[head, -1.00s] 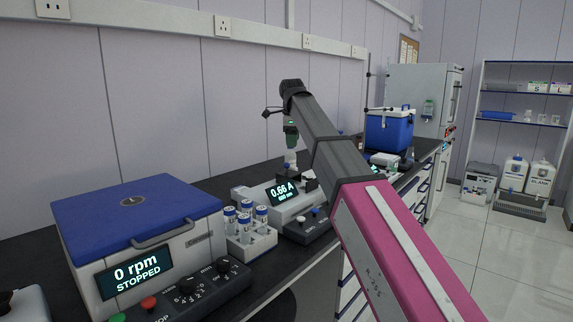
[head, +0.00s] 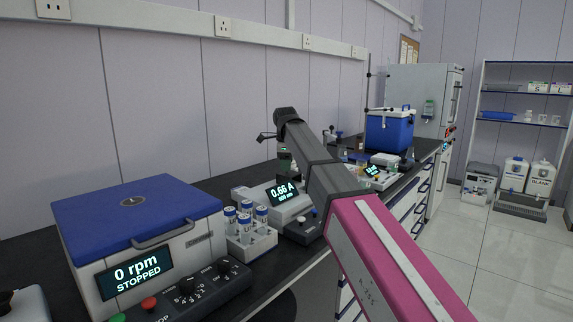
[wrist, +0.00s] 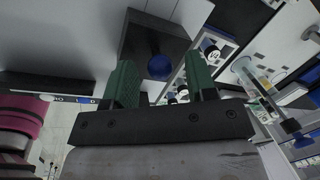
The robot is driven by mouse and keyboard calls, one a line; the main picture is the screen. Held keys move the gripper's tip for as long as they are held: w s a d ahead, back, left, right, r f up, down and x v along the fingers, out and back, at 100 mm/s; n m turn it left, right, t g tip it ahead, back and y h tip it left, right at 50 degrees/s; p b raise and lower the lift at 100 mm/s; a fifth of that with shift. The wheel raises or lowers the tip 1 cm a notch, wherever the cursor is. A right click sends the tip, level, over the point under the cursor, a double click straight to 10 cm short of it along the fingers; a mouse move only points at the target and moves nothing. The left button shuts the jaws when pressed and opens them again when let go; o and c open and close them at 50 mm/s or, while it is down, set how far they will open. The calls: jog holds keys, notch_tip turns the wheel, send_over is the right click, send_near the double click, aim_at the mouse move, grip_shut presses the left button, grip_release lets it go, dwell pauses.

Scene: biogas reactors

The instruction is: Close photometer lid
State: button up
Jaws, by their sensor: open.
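The photometer (head: 262,201) is a pale bench instrument with a dark display reading 0.66 A, standing mid-bench in the head view. In the wrist view, a dark block (wrist: 140,32) with a round blue cap (wrist: 159,67) lies just beyond my fingers; it seems to be part of the photometer. I cannot clearly make out the lid or its angle. My gripper (wrist: 161,68) is open, its two green fingers apart with nothing held between them.
A centrifuge (head: 133,222) with a blue lid stands at the front left. A white rack (head: 250,243) of blue-capped tubes stands between it and the photometer. A blue cooler box (head: 389,131) stands farther along the bench. The wall runs close behind.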

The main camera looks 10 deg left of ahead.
jog(key=shift+f, duration=0.2)
grip_shut()
jog(key=s+d, duration=0.3)
jog(key=d, duration=0.3)
jog(key=shift+s+d, duration=0.25)
jog(key=shift+s, duration=0.15)
grip_release()
jog(key=shift+d, duration=0.1)
